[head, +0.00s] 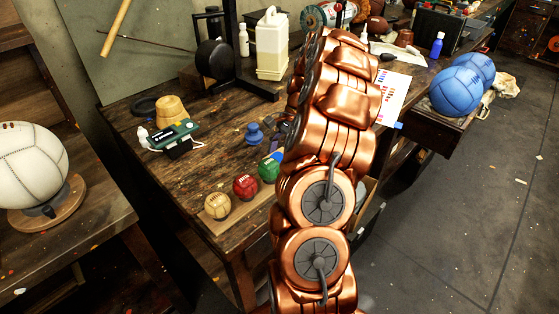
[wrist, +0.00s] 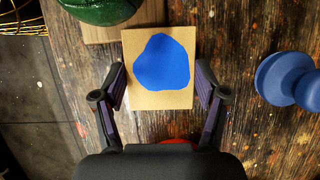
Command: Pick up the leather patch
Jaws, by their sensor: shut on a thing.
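The leather patch (wrist: 131,98) is a tan square with a large blue blob on its face. It lies between the two fingers of my gripper (wrist: 160,82) in the wrist view. The fingers are closed in on its left and right edges. Its height above the wooden table is hard to tell. In the head view a bit of the blue patch (head: 277,156) shows beside the green ball (head: 268,168); my copper arm hides most of the gripper there.
The green ball (wrist: 103,8) sits on a wooden board just beyond the patch. A blue knob-shaped object (wrist: 286,80) stands to the right. Red and cream balls (head: 246,186) sit near the table edge. A green device (head: 171,134) lies farther left.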

